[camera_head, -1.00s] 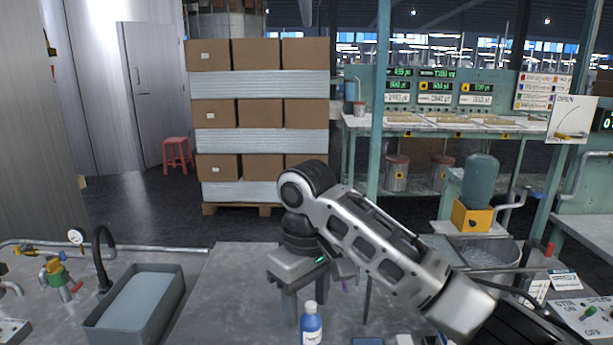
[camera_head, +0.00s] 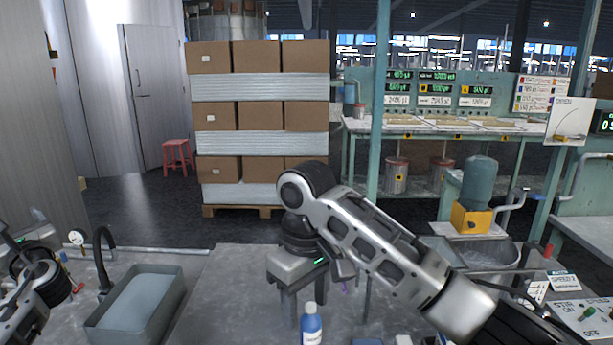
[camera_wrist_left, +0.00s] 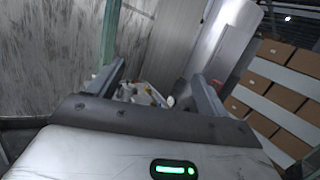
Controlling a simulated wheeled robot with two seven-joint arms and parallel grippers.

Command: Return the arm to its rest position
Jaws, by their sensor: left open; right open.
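My right arm reaches in from the lower right of the head view. Its gripper (camera_head: 328,298) points down over the grey worktop, with the fingers apart and nothing seen between them. A blue bottle with a white cap (camera_head: 311,326) stands just below it in the picture; I cannot tell the gap between them. Part of my left arm shows at the lower left edge of the head view, with its fingers not clear there. In the left wrist view my left gripper (camera_wrist_left: 157,72) has its two fingers spread apart and holds nothing.
A grey basin (camera_head: 172,300) and a black curved faucet (camera_head: 103,258) are beside my left arm. A pressure gauge (camera_head: 77,237) is close by. Boxes (camera_head: 257,115) are stacked on a pallet behind the worktop. A sink and yellow-based device (camera_head: 471,219) are at right.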

